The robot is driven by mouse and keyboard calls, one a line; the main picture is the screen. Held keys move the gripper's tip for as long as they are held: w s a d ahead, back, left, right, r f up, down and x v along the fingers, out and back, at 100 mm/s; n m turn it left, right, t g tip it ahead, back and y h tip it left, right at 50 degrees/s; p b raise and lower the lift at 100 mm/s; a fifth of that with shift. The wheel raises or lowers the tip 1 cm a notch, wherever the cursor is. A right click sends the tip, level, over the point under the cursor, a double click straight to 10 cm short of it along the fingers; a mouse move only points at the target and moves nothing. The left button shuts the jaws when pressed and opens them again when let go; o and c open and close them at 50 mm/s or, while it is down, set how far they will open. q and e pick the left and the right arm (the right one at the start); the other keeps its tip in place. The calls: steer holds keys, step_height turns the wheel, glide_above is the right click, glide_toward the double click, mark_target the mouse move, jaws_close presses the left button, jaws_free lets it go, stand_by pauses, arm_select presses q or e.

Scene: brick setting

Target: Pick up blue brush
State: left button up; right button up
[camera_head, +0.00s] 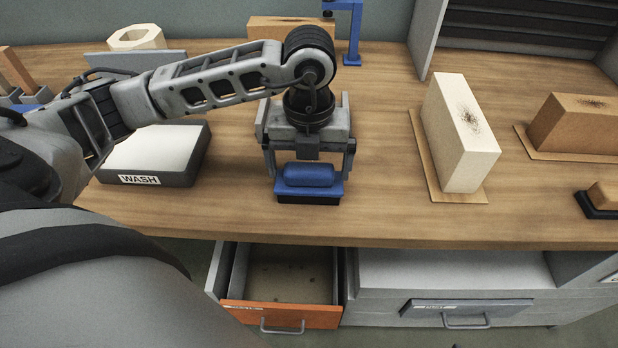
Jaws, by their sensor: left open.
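The blue brush (310,176) has a rounded blue grip on a blue block with a dark underside. It sits near the front edge of the wooden workbench (380,215). My left gripper (309,168) is over the brush, pointing down. It is open, with one finger at the left end of the brush and one at the right end. I cannot tell whether the fingers touch it. My right gripper is not in view.
The grey WASH tray (146,178) lies left of the brush. A cream brick (462,135) on a board stands to the right, with an orange-brown brick (575,125) beyond. An open orange-fronted drawer (282,314) juts out below the bench edge. Bench between brush and cream brick is clear.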

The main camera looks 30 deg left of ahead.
arm_select(q)
steer(key=shift+f, duration=0.5)
steer(key=c, duration=1.1)
steer(key=shift+r, duration=0.2)
steer(key=shift+r, duration=0.2)
step_height(320, 180, up, 2)
steer(key=shift+w+r, duration=0.1)
steer(key=shift+s+d+r, duration=2.45)
steer(key=shift+d+r, duration=0.1)
steer(key=shift+d, duration=0.1)
steer(key=shift+s+d+r, duration=2.4)
steer(key=shift+d+r, duration=0.15)
steer(key=shift+d, duration=0.05)
